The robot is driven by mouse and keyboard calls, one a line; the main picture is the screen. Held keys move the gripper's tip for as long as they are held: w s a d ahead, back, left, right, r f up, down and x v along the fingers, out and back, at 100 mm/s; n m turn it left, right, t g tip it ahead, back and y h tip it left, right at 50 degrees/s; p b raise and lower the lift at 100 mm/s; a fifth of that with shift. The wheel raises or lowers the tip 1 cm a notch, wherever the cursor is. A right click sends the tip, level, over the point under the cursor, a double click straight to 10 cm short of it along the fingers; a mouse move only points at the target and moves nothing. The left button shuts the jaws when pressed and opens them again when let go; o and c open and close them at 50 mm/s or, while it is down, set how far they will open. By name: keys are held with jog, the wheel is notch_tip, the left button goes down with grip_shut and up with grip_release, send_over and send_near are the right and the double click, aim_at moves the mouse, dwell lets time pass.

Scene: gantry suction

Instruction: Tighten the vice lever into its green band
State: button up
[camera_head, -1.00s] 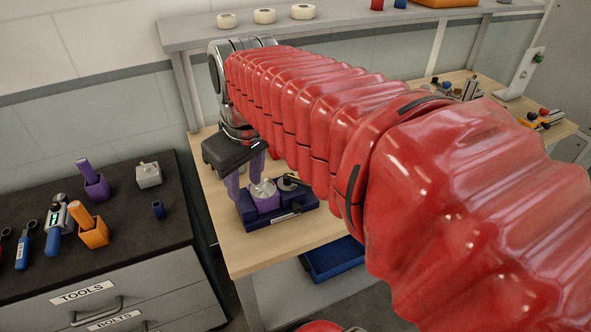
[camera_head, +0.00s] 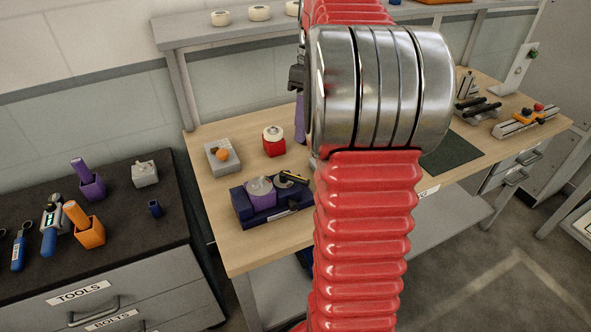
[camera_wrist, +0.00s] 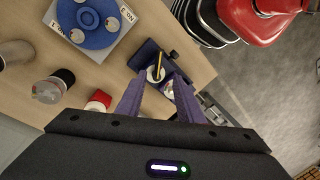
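A dark blue vice-like fixture (camera_head: 243,212) sits on the wooden bench in the head view, with a purple part (camera_head: 262,200) bearing a grey top. At its right end is a dark lever (camera_head: 291,177) with some yellow. In the wrist view the fixture (camera_wrist: 146,53) lies beyond my fingertips and the yellow lever (camera_wrist: 159,64) shows on it. I cannot make out a green band. My gripper (camera_wrist: 165,82) is open, its purple fingers apart with nothing seen held. In the head view one finger (camera_head: 299,118) shows above the bench, mostly hidden by my wrist.
A grey block with an orange ball (camera_head: 222,155) and a red holder (camera_head: 273,147) stand behind the fixture. A blue round part (camera_wrist: 90,22) on a pale plate lies at upper left in the wrist view. The tool cabinet (camera_head: 120,235) is left; a dark mat (camera_head: 450,153) lies right.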

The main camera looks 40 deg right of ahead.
aim_at(296, 180)
jog(key=shift+d, duration=0.2)
jog(key=f, duration=0.4)
jog(key=a+f, duration=0.1)
jog(key=f, duration=0.4)
jog(key=s+a+f, duration=0.1)
jog(key=f, duration=0.3)
jog(key=shift+a+f, duration=0.25)
jog(key=shift+f, duration=0.1)
jog(key=shift+c, duration=0.3)
grip_shut()
